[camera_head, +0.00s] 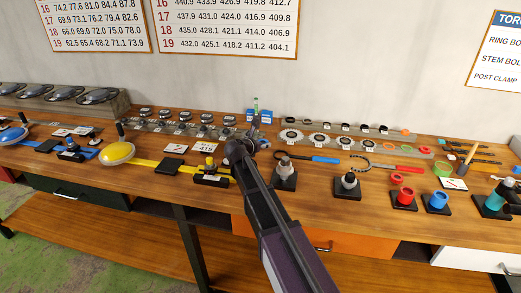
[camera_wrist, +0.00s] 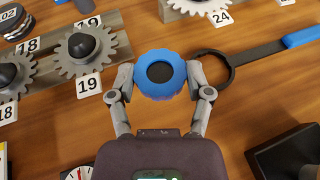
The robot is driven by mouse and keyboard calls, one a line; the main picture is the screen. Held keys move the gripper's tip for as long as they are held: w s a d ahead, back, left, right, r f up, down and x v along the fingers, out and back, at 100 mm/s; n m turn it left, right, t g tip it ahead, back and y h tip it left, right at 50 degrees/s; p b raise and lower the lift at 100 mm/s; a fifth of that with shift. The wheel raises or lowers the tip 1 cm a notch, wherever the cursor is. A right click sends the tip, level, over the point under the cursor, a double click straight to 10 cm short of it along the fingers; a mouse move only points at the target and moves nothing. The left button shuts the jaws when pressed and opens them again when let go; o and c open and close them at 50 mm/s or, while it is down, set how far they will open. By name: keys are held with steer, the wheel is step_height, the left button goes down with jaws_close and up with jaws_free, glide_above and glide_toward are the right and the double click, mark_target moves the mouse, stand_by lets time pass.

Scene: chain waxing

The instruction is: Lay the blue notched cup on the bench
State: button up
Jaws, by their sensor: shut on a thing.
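The blue notched cup (camera_wrist: 161,92) is a blue ring-shaped piece with a scalloped rim and a dark round centre. In the wrist view, my gripper (camera_wrist: 160,76) is shut on it, one finger on each side. How far the cup is above the wooden bench (camera_wrist: 50,130) is hard to tell. In the head view, my arm reaches over the bench (camera_head: 315,196) and my gripper (camera_head: 260,142) is near the back middle, small and partly hidden by the arm. The cup cannot be made out clearly there.
A ring-ended tool (camera_wrist: 218,70) with a blue handle lies right of my gripper. A rack of numbered sprockets (camera_wrist: 85,48) is on the left. A black stand (camera_wrist: 285,155) is at lower right. Bare wood shows between them. A blue box (camera_head: 259,115) stands at the back.

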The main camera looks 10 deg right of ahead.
mark_target(262, 153)
steer(key=shift+w, duration=0.3)
steer(key=shift+w, duration=0.15)
steer(key=shift+w+d, duration=0.1)
steer(key=shift+w, duration=0.15)
steer(key=shift+w+f+b, duration=0.3)
steer(key=shift+f+b, duration=0.3)
steer(key=shift+f, duration=0.05)
steer(key=shift+f+b, duration=1.2)
steer(key=shift+b, duration=0.05)
steer(key=shift+d+f, duration=0.1)
steer(key=shift+f, duration=0.1)
steer(key=o, duration=1.1)
steer(key=shift+r, duration=0.25)
